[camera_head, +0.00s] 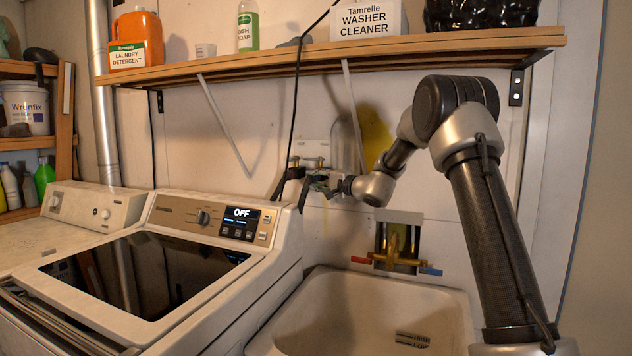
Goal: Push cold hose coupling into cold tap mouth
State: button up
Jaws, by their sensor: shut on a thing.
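The wall tap plate (316,150) is above the washer's back right corner, with a brass tap at its left (295,163) and another at its right (321,163). Its labels are too small to read surely; the right tap appears to be the cold one. My gripper (311,187) comes in from the right, just below the right tap. It is shut on a small dark thing, apparently the cold hose coupling, mostly hidden by the fingers. I cannot tell whether the coupling touches the tap mouth. A dark hose (281,187) hangs below the left tap.
The washer (170,255) stands below left, its display reading OFF. The utility sink (360,300), with a brass faucet (398,258), is below my arm. A wooden shelf (330,54) holding bottles and a box runs above. A black cord (298,90) hangs near the taps.

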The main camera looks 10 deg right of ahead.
jog(key=shift+w+d, duration=0.25)
jog(key=shift+w, duration=0.1)
jog(key=o, duration=1.1)
jog(key=shift+s, duration=0.1)
jog(key=v, duration=1.2)
